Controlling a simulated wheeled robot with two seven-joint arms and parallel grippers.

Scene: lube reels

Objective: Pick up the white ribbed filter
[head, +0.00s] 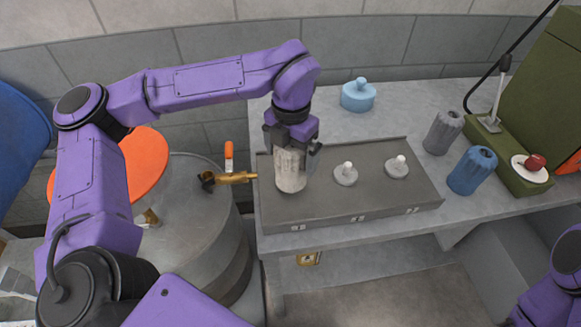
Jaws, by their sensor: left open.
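The white ribbed filter (291,171) stands upright at the left end of a dark grey tray (330,212) on the bench. My left gripper (291,150) is open and pointing down over the filter, with its fingers on either side of the filter's upper part. The fingers hide part of the filter's top. I cannot tell whether they touch it. My right gripper is out of the picture; only part of my right arm shows at the lower right.
Two pale knobbed pieces (346,174) stand in the tray right of the filter. A grey ribbed filter (443,132), a blue ribbed filter (472,170) and a light blue lidded pot (358,95) stand on the bench. A drum (205,235) with a brass tap (228,178) stands left.

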